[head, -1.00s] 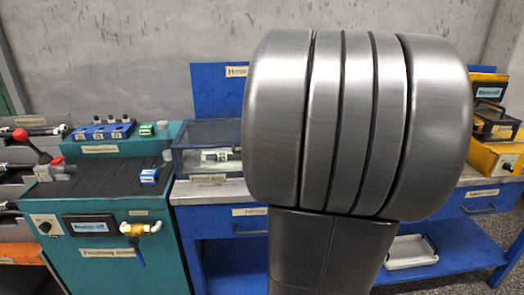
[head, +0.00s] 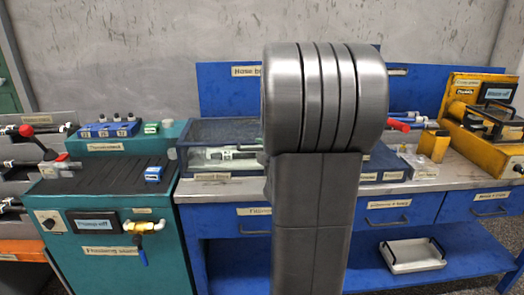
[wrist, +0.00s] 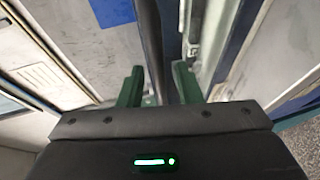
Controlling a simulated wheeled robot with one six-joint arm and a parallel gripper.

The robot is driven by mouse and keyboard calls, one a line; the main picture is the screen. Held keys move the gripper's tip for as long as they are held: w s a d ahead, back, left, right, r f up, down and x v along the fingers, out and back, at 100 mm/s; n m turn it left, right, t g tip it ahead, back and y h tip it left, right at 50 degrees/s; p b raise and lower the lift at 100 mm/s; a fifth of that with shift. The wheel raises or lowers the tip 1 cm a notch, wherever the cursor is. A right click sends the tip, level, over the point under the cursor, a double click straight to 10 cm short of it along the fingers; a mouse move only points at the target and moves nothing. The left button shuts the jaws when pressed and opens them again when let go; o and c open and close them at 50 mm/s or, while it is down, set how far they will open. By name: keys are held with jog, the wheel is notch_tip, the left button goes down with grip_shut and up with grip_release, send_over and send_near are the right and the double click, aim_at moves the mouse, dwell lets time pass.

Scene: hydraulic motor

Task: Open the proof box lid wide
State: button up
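The proof box (head: 176,160) is a clear-walled case with a dark blue frame. It stands on the bench left of my arm in the head view, with a pale fitting inside. Its top looks closed, but my arm covers its right end and I cannot be sure. My gripper (wrist: 158,76) shows in the wrist view with its two green fingers apart. A dark blue strip (wrist: 152,45) runs beyond and between the fingertips; I cannot tell whether they touch it. My gripper is hidden in the head view.
The teal test bench (head: 110,220) stands at left, with blue blocks (head: 108,130) on it. A yellow unit (head: 480,140) stands at right on the blue bench. A white tray (head: 412,254) lies on the lower shelf. My arm blocks the middle.

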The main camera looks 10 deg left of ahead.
grip_shut()
